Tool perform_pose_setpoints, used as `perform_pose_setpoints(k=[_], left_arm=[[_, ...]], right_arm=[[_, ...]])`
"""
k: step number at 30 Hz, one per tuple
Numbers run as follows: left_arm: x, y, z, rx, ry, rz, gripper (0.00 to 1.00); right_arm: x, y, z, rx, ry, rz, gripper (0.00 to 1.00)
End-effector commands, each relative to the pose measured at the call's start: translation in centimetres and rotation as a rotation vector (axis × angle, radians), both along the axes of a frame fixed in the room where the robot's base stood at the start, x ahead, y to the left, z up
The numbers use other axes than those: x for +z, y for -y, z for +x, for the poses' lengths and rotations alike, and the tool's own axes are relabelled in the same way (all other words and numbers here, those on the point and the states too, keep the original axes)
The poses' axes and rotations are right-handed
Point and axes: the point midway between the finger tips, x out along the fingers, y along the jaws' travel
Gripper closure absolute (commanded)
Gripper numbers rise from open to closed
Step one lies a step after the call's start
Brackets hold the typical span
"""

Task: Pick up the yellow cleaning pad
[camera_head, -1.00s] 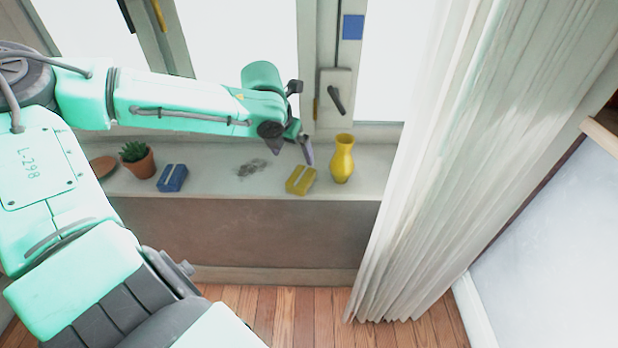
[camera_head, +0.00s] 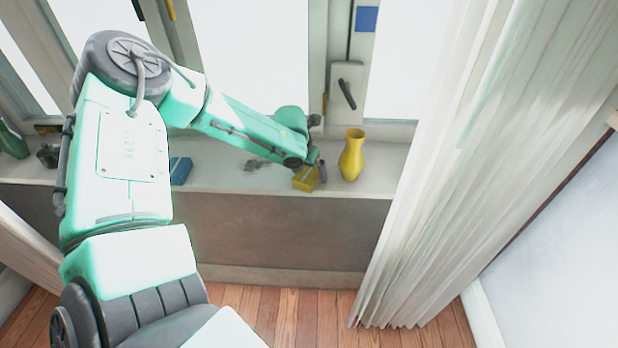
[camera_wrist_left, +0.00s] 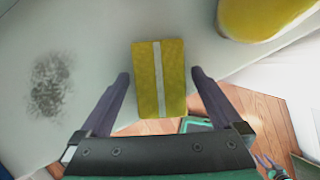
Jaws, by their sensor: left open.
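The yellow cleaning pad (camera_head: 306,180) lies on the windowsill, left of the yellow vase. In the left wrist view the pad (camera_wrist_left: 159,78) is a yellow block with a pale stripe along its middle. My left gripper (camera_head: 309,176) is down at the pad and partly covers it in the head view. In the left wrist view its two fingers (camera_wrist_left: 159,82) are open, one on each side of the pad, with gaps between fingers and pad. My right gripper is not clearly identifiable in these views.
The yellow vase (camera_head: 352,156) stands close to the right of the pad. A dark smudge (camera_wrist_left: 48,86) marks the sill on the left. A blue pad (camera_head: 180,171) lies further left, partly behind my arm. A white curtain (camera_head: 450,180) hangs at right.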

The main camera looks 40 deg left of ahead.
Motion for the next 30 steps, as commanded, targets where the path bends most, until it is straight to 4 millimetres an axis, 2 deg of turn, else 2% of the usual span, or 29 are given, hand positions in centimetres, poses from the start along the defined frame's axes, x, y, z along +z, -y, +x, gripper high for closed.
perform_pose_setpoints(k=[23, 24, 29, 30], left_arm=[[-0.42, -0.01, -0.05, 0.001, 0.000, 0.000, 0.00], [-0.42, -0.01, -0.05, 0.001, 0.000, 0.000, 0.15], [-0.42, -0.01, -0.06, 0.001, 0.000, 0.000, 0.77], [-0.41, -0.01, -0.04, 0.001, 0.000, 0.000, 0.77]], right_arm=[[0.28, -0.14, 0.02, 0.001, 0.001, 0.002, 0.50], [0.28, -0.14, 0.02, 0.001, 0.001, 0.002, 0.50], [0.28, -0.13, 0.02, 0.001, 0.001, 0.002, 0.50], [0.28, -0.13, 0.02, 0.001, 0.001, 0.002, 0.50]])
